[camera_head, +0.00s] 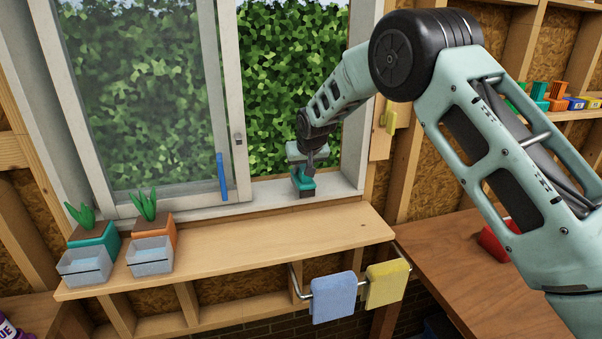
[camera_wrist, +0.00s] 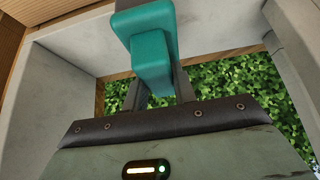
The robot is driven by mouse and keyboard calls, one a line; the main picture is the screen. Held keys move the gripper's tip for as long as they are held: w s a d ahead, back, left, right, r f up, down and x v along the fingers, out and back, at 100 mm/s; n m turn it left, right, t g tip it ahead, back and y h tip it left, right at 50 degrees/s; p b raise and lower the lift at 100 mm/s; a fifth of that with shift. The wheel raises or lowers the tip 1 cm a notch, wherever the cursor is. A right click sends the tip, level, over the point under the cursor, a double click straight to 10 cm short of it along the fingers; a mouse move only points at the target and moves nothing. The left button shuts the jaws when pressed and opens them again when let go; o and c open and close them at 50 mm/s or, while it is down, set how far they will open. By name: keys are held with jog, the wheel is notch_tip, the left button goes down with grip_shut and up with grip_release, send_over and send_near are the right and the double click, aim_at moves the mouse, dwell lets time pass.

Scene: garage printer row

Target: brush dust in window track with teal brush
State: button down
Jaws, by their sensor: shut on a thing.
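My gripper (camera_head: 309,168) is shut on the teal brush (camera_head: 303,184) at the right part of the window opening. In the head view the brush is low, at the sill by the window track (camera_head: 270,190), with its dark lower end at the sill surface. I cannot tell whether it touches. In the wrist view the teal brush (camera_wrist: 152,58) sits between the two fingers of my gripper (camera_wrist: 155,85). Dust in the track is too small to make out. The sliding window sash (camera_head: 232,120) stands at the left, leaving the right side open.
A wooden shelf (camera_head: 300,238) runs below the sill. Two potted plants, one in a teal pot (camera_head: 95,236) and one in an orange pot (camera_head: 160,229), stand at its left behind clear bins. A blue towel (camera_head: 334,297) and a yellow towel (camera_head: 387,283) hang below. The shelf's middle is clear.

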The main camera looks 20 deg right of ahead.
aim_at(303, 166)
jog(key=shift+r+p, duration=1.3)
jog(key=shift+r, duration=1.75)
